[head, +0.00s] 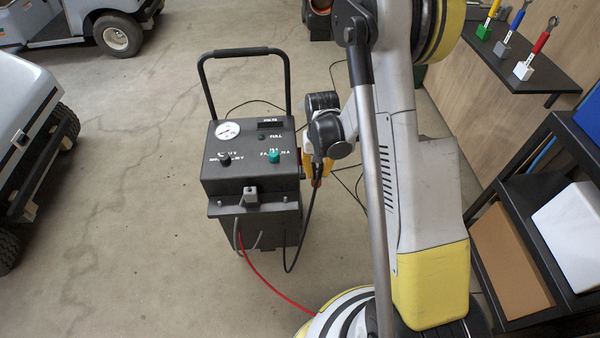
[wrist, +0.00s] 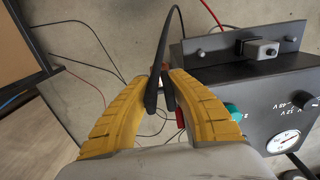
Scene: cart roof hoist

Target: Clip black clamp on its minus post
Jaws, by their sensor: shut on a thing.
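The black clamp (wrist: 153,90) is a slim dark piece between the yellow fingers in the wrist view, with its black cable (wrist: 172,25) rising from it. My gripper (wrist: 153,82) is shut on it, and the fingers hide part of it. In the head view my gripper (head: 318,168) hangs beside the right side of the charger, largely behind my arm, and the black cable (head: 303,225) droops from it to the charger's lower front. I cannot make out a minus post in either view.
The wheeled charger (head: 250,168) has a gauge, knobs and a tall handle. A red cable (head: 268,281) runs from it along the floor. White carts (head: 28,95) stand left. A shelf with coloured-handled tools (head: 540,50) and a black rack (head: 545,180) stand right. Left-centre floor is clear.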

